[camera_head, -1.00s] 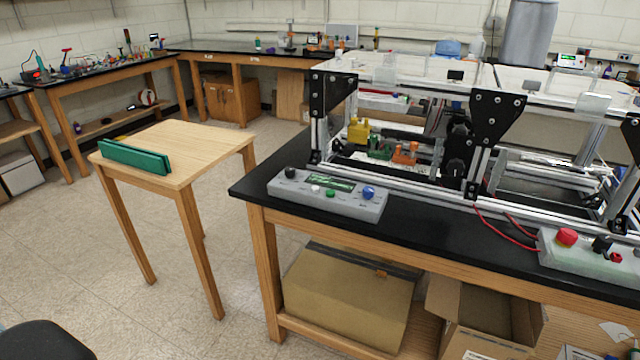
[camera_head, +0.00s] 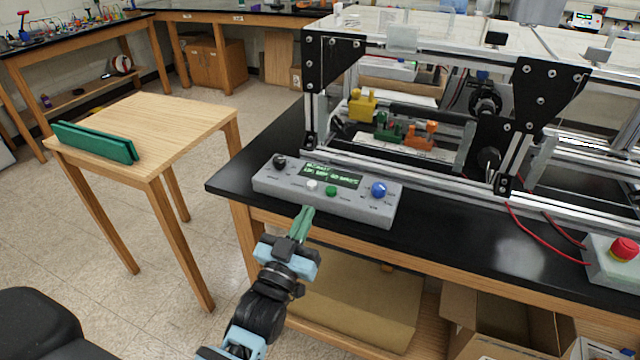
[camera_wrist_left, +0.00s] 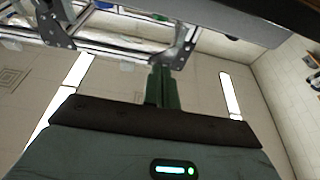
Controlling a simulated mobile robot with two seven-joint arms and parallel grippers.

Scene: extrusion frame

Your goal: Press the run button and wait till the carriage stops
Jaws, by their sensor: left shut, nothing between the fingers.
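A grey control box (camera_head: 335,207) lies on the black bench top in front of the extrusion frame. It has a lit display (camera_head: 331,176), a white button (camera_head: 311,185), a green button (camera_head: 331,191), a blue knob (camera_head: 379,189) and a black knob (camera_head: 279,161). Their labels are too small to read. My left gripper (camera_head: 306,212), with green fingers, is shut and empty just in front of the box's near edge, below the white and green buttons. Its fingers also show in the left wrist view (camera_wrist_left: 163,88). I cannot tell which part in the frame is the carriage.
The aluminium extrusion frame (camera_head: 400,172) stands behind the box, with yellow (camera_head: 362,105), green (camera_head: 386,127) and orange (camera_head: 420,136) parts inside. A box with a red button (camera_head: 624,249) sits at right, near red wires. A wooden table (camera_head: 165,125) stands at left.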

